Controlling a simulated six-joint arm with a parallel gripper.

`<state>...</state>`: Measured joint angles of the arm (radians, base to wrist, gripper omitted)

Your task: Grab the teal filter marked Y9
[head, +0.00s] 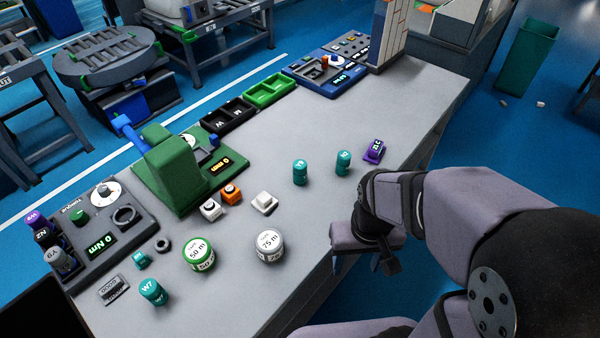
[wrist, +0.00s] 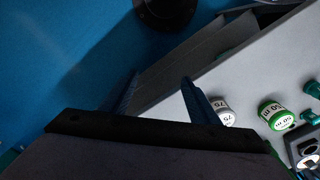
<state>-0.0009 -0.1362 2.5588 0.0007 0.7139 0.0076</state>
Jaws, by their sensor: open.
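Several teal filters stand on the grey table in the head view. One teal filter (head: 300,172) stands upright right of the table's middle; its small label seems to read Y9, but I cannot be sure. A second teal filter (head: 344,162) stands close to its right, its label too small to read surely. A third, marked W7 (head: 153,292), is at the front left. My gripper (head: 388,262) is beyond the table's front edge, apart from all filters. In the wrist view its two fingers (wrist: 160,95) are spread and empty, and no Y9 filter can be made out.
White (head: 269,246) and green-banded (head: 199,254) round weights, a white block (head: 264,202) and a green press (head: 172,170) stand to the left. The grey table (head: 330,225) is clear in front of the pair.

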